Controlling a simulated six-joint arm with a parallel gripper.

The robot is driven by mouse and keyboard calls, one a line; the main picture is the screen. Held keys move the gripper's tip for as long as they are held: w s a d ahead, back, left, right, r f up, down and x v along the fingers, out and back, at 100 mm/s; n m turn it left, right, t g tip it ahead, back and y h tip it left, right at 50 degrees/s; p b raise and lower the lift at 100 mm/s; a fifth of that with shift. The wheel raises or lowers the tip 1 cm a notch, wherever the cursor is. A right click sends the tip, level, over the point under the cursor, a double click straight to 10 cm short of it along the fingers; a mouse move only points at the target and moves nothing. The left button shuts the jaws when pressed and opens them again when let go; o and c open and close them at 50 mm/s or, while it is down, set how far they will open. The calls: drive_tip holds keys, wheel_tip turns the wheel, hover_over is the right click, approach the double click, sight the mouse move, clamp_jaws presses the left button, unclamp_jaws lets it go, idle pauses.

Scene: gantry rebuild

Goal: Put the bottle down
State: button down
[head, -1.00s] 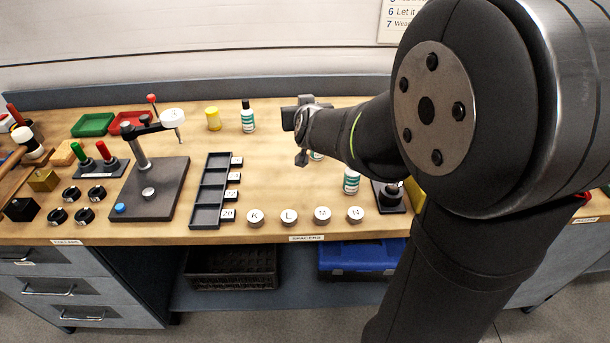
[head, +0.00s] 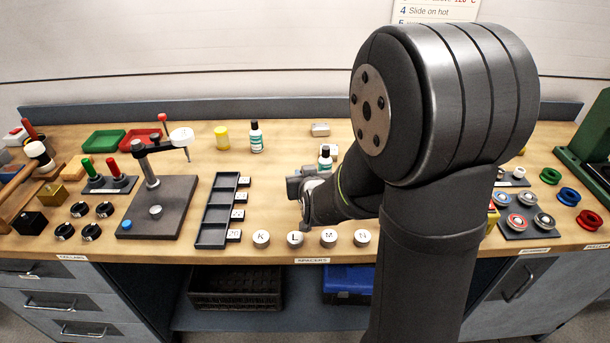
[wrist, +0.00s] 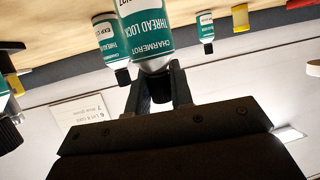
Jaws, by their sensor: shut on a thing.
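A white and teal thread lock bottle (wrist: 148,38) with a dark cap is in my gripper (wrist: 157,80) in the wrist view, which is upside down. The jaws are shut at its cap end. Its base is cut off, so I cannot tell whether it touches the bench. In the head view my gripper end (head: 303,190) is low over the bench (head: 285,205), and the held bottle is not distinguishable there. A similar bottle (head: 325,160) stands just behind my gripper; another (head: 256,137) stands at the back.
A black slotted tray (head: 212,215) is left of my gripper. Several round lettered spacers (head: 295,239) line the front edge. A press-like stand (head: 165,212), a yellow pot (head: 222,137) and green (head: 104,140) and red trays are further left.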

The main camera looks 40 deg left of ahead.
drive_tip(key=shift+f, duration=0.15)
drive_tip(key=shift+f, duration=0.15)
drive_tip(key=c, duration=1.3)
unclamp_jaws()
drive_tip(key=shift+r, duration=0.3)
drive_tip(key=v, duration=1.2)
drive_tip(key=shift+f, duration=0.2)
